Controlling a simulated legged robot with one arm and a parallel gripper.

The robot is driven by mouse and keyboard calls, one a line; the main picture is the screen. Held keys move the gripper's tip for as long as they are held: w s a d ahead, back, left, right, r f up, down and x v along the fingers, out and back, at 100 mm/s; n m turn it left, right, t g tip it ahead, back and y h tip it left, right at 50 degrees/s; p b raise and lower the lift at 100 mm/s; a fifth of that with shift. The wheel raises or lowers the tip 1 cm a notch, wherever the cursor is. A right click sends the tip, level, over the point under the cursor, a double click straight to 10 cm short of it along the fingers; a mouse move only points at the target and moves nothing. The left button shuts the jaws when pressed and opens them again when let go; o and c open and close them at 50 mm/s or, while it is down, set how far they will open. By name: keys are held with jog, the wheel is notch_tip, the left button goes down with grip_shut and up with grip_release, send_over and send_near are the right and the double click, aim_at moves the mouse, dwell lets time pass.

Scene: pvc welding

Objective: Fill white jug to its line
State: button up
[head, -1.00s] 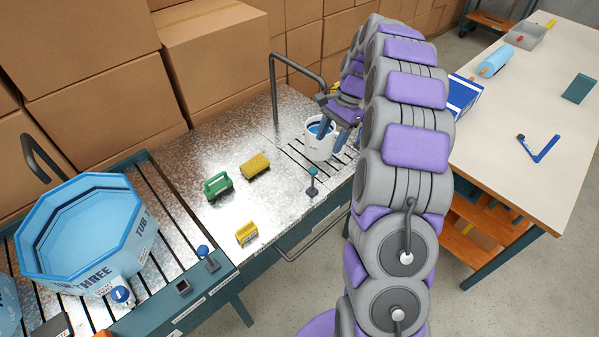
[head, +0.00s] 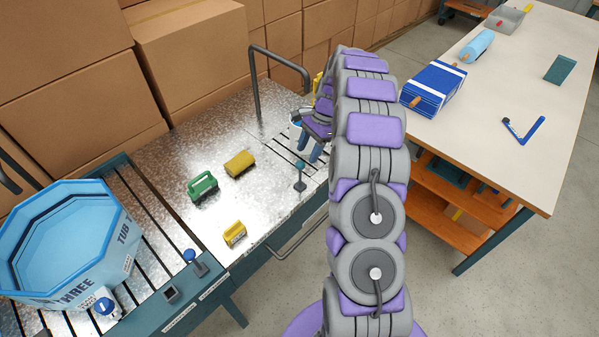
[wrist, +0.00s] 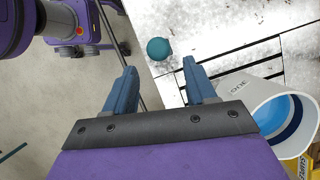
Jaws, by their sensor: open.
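The white jug (wrist: 240,92) is at the right of the wrist view, with blue liquid inside. Its fill line and the exact level cannot be read. In the head view the jug (head: 295,130) is mostly hidden behind my gripper, near the slotted drain area. My gripper (wrist: 160,68) is open and empty, beside the jug and apart from it. In the head view its blue fingers (head: 311,150) point down above the slots. A teal ball-topped lever (wrist: 160,48) shows just beyond and between my fingertips; it also stands at the bench's front edge in the head view (head: 300,170).
A bent grey pipe (head: 256,85) rises behind the jug. Green (head: 203,186) and yellow (head: 239,163) blocks lie on the metal bench, another yellow one (head: 235,233) near its edge. A blue tub (head: 65,250) stands left. A white table (head: 500,120) is at right.

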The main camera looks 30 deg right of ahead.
aim_at(300, 170)
jog(key=b+x, duration=0.1)
jog(key=x, duration=0.7)
jog(key=shift+a+f+b, duration=0.1)
jog(key=shift+f+b, duration=0.3)
grip_shut()
